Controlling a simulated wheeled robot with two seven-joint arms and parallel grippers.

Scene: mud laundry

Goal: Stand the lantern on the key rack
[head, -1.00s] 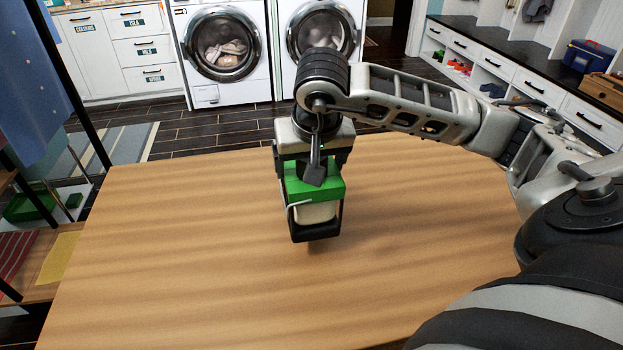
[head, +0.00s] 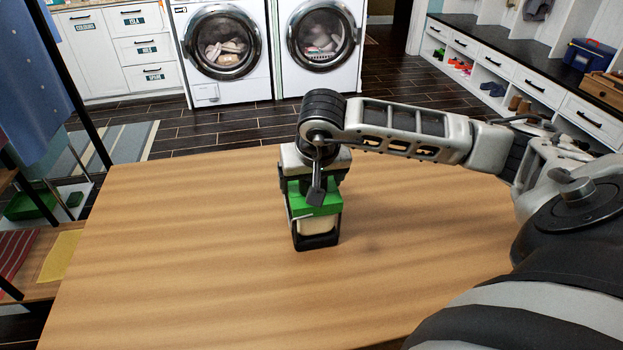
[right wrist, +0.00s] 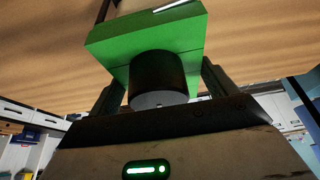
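The lantern (head: 318,227) has a green top, a pale body and a black frame and base, with a thin light wire at its front. It is upright over the table, and I cannot tell whether its base touches the wood. My right gripper (head: 314,183) is above it, pointing down, with its fingers on both sides of the lantern's upper part. In the right wrist view the green top (right wrist: 150,38) and a black cylinder (right wrist: 157,78) sit between the fingers. My left gripper is out of view. I cannot make out a key rack in either view.
The wooden table (head: 180,260) is otherwise bare, with free room around the lantern. Washing machines (head: 222,42) and a bench with drawers (head: 530,75) are beyond the table.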

